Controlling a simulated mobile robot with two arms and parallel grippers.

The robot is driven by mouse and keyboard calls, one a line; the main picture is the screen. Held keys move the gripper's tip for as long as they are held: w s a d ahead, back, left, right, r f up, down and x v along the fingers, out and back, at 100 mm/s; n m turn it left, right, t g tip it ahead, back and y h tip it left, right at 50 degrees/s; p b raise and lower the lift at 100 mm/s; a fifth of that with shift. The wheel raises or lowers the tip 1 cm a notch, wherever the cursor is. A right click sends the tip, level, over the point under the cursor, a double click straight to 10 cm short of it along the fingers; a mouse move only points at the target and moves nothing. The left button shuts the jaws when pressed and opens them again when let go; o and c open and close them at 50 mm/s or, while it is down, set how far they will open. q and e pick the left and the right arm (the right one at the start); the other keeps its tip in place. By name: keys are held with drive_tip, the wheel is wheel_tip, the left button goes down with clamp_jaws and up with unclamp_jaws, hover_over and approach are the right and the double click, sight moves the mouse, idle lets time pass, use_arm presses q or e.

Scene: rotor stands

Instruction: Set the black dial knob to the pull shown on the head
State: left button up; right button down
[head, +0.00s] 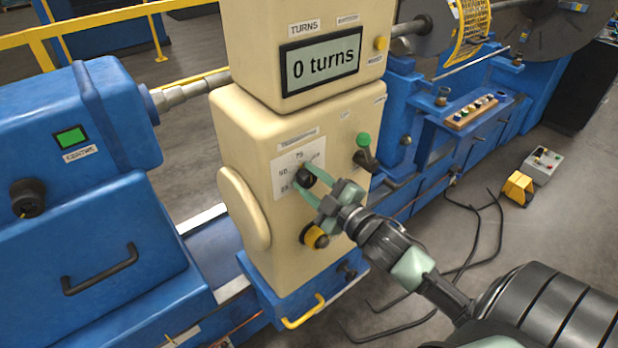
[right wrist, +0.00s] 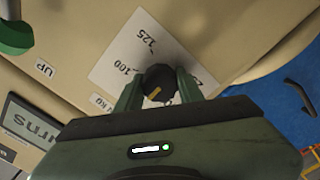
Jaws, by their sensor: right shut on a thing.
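The black dial knob (head: 306,176) sits on a white scale plate (head: 284,180) on the front of the cream head (head: 240,125). My right gripper (head: 303,179) is shut on the knob, with its green fingers at two sides of it. In the right wrist view the knob (right wrist: 159,80) lies between the fingertips (right wrist: 158,88), and a tan pointer mark shows on its face. The plate (right wrist: 125,50) there reads 125 and 100; other marks are partly hidden by a finger. The display (head: 320,67) reads "0 turns". No pull figure is readable on it. My left gripper is not in view.
A green-topped lever (head: 364,150) stands right of the knob, and a yellow-and-black knob (head: 314,237) lies below. A round cream cover (head: 243,209) bulges at the left. A blue machine (head: 90,150) is left. A grey control box (head: 541,164) stands on the floor at right.

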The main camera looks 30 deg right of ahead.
idle(0.4)
drive_tip(key=c, duration=0.9)
unclamp_jaws()
drive_tip(key=s+b, duration=0.3)
drive_tip(key=s, duration=0.4)
drive_tip(key=shift+s+d, duration=0.3)
drive_tip(key=shift+s, duration=0.1)
drive_tip(key=shift+f, duration=0.1)
